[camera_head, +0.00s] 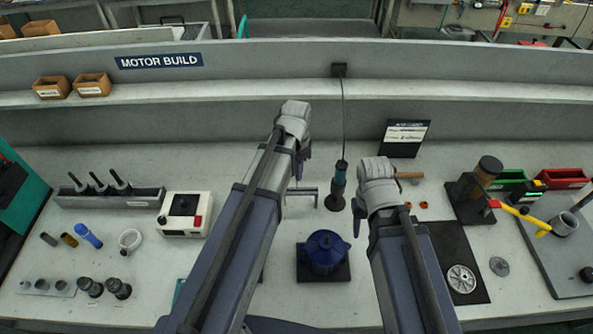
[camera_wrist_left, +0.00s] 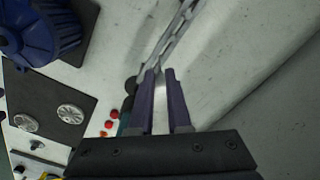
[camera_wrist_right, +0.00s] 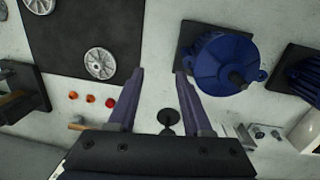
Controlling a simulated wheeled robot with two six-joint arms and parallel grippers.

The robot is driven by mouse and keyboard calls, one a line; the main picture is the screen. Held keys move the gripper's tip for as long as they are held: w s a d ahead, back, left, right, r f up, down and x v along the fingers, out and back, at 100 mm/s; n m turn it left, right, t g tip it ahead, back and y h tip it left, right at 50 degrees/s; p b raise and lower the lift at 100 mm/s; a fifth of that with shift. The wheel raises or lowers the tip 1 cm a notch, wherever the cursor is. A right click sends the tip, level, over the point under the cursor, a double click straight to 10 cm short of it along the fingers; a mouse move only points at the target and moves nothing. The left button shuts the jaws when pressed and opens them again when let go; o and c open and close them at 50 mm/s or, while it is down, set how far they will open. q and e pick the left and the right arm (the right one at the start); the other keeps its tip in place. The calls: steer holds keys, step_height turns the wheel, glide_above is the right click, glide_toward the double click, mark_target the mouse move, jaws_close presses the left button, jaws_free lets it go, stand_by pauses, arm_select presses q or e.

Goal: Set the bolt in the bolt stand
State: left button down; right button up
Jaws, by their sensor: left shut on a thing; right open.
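My left gripper (camera_head: 303,165) is above the middle of the bench, behind the blue motor. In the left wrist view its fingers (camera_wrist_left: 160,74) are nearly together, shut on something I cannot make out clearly. A long grey ridged metal piece (camera_wrist_left: 178,38) runs up from the fingertips; whether it is held or lies beyond is unclear. A small grey metal bracket-like piece (camera_head: 303,191) shows below my left gripper. I cannot tell for certain which part is the bolt or the bolt stand. My right gripper (camera_head: 357,225) is open and empty, right of the motor; its spread fingers also show in the right wrist view (camera_wrist_right: 159,72).
The blue motor (camera_head: 323,252) stands on a dark base between my arms. A corded teal driver (camera_head: 337,187) stands upright between my grippers. A dark mat (camera_head: 447,245) with a silver disc (camera_head: 461,278) lies at right. A white box (camera_head: 186,214) stands at left.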

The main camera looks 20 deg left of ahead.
mark_target(297, 187)
arm_select(q)
steer(key=shift+f+b, duration=3.45)
steer(key=shift+f, duration=0.1)
steer(key=c, duration=0.8)
jaws_free()
steer(key=shift+o, duration=0.2)
steer(key=shift+o, duration=0.6)
